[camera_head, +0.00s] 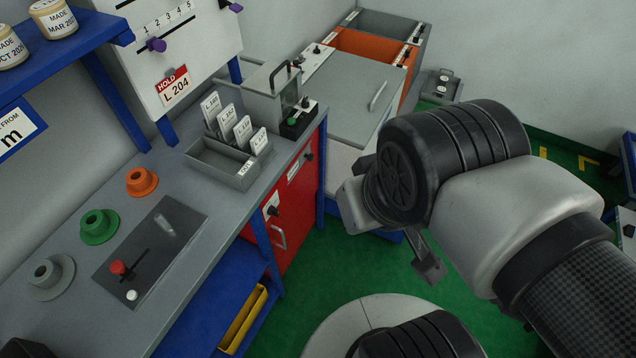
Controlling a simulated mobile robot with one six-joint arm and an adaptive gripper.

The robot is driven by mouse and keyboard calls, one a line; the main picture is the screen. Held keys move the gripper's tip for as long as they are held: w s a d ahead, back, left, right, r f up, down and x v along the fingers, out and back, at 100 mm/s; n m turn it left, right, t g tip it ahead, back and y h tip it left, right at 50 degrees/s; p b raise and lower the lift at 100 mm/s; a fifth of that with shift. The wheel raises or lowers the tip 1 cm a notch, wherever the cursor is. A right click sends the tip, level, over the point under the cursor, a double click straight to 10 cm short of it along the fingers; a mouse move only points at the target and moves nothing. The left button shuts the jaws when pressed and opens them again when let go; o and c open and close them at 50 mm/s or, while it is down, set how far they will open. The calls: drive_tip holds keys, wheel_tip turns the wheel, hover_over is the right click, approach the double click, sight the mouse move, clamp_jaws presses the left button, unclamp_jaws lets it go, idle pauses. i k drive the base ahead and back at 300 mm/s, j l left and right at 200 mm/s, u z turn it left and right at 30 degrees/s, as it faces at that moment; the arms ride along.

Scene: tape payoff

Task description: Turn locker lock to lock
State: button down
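A red locker (291,206) stands under the right end of the grey workbench. Its front carries a black knob (272,210) by a pale plate, near the left edge, with a grey bar handle (280,238) below it. A second dark knob (309,156) sits near the top right of the front. The labels are too small to read, and I cannot tell which knob is the lock or how it is set. My gripper (428,262) hangs right of the locker, well apart from it. My wrist hides most of it, so its opening does not show.
The workbench (60,325) carries colored flanged parts, a slider panel (150,253) and a grey card tray (222,172). A blue shelf with a yellow bin (243,320) lies below. A grey-lidded cabinet (350,95) stands behind. Green floor (318,262) is clear before the locker.

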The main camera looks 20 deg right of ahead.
sight(272, 209)
drive_tip(key=i+j+z, duration=0.1)
drive_tip(key=j+z, duration=0.75)
drive_tip(key=i, duration=0.05)
